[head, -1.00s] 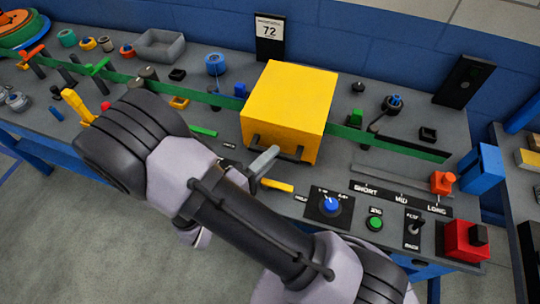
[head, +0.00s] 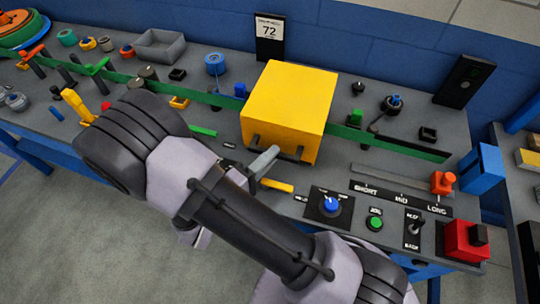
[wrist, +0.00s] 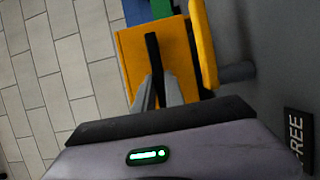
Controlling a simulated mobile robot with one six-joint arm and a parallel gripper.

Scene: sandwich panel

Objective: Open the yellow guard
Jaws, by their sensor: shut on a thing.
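The yellow guard (head: 288,98) is a box standing over the green strip on the bench in the head view, with a dark bar handle (head: 297,155) low on its front face. The guard appears down on the bench. My gripper (head: 274,153) reaches this handle from the front left. In the wrist view, the guard's yellow face (wrist: 136,58) lies ahead and the black handle (wrist: 153,62) runs between my two grey fingers (wrist: 157,92). They are shut on it. My arm hides part of the bench in front of the guard.
A yellow lever (head: 277,186) lies just below the guard and shows close on the right in the wrist view (wrist: 204,42). A blue knob (head: 330,204), green button (head: 375,223) and red block (head: 466,240) stand to the right. Bare floor lies in front.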

